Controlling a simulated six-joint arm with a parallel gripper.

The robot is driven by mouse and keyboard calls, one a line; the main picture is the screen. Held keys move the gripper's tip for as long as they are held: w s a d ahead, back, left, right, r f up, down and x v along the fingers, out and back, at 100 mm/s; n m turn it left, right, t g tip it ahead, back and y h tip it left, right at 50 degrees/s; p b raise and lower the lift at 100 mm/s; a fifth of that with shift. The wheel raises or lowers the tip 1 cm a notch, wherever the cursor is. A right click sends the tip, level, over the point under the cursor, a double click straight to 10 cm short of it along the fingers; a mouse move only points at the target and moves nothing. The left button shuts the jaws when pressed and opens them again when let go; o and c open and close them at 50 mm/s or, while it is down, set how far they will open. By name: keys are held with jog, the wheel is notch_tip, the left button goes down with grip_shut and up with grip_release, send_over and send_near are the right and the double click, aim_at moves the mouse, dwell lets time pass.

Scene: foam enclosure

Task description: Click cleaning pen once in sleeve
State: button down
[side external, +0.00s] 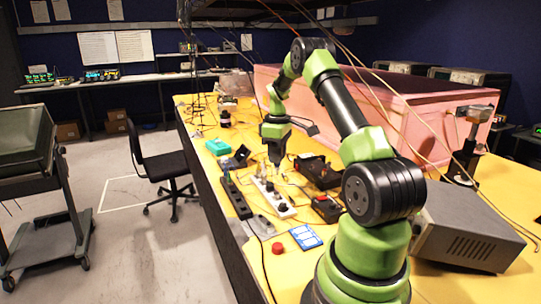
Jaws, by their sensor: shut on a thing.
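My gripper (275,163) points down over the middle of the yellow table, above the white power strip (270,196). It is shut on a slim dark thing, which I take to be the cleaning pen; it is too small here to tell apart from the fingers. The sleeve cannot be made out among the small parts and cables below the gripper. I cannot tell whether the held thing touches anything.
A black power strip (236,198) lies left of the white one. Black trays (318,172), a red button (278,248), a blue-and-white card (305,237) and a green box (222,147) lie around. A grey instrument (465,232) and pink foam wall (350,108) bound the right. Loose cables cross the table.

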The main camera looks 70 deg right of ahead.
aim_at(277, 169)
jog(key=shift+f, duration=0.1)
jog(key=shift+f, duration=2.45)
jog(key=shift+f, duration=1.25)
jog(key=c, duration=1.8)
grip_release()
grip_shut()
jog(key=shift+r, duration=2.95)
